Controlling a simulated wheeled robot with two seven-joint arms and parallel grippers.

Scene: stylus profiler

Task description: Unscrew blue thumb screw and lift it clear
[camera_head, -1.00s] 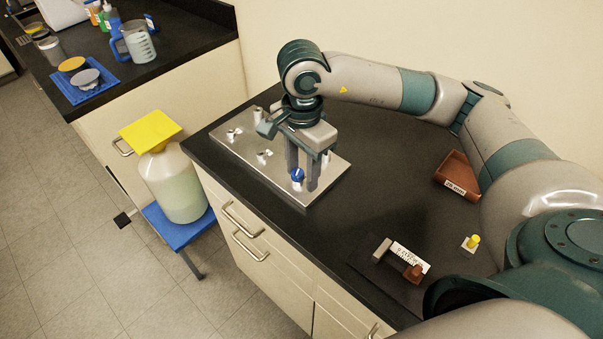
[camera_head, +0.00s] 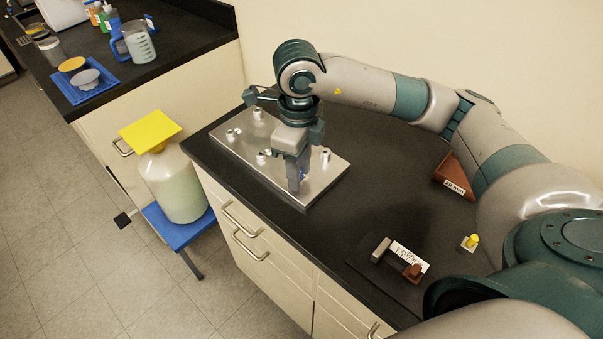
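The blue thumb screw (camera_head: 303,176) shows only as a small blue patch between the fingers of my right gripper (camera_head: 296,185). It is at the front right part of the silver metal plate (camera_head: 318,192), which lies on the black counter. The fingers point down around the screw and hide most of it. I cannot tell whether they press on it or whether it is raised from the plate. My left gripper is not in view.
Several silver posts, one of them (camera_head: 326,154), stand on the plate. A brown tray (camera_head: 455,176), a small yellow-topped piece (camera_head: 470,241) and a dark mat (camera_head: 362,262) with small parts lie to the right. A yellow-topped jug (camera_head: 175,185) stands on a blue stool left of the counter.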

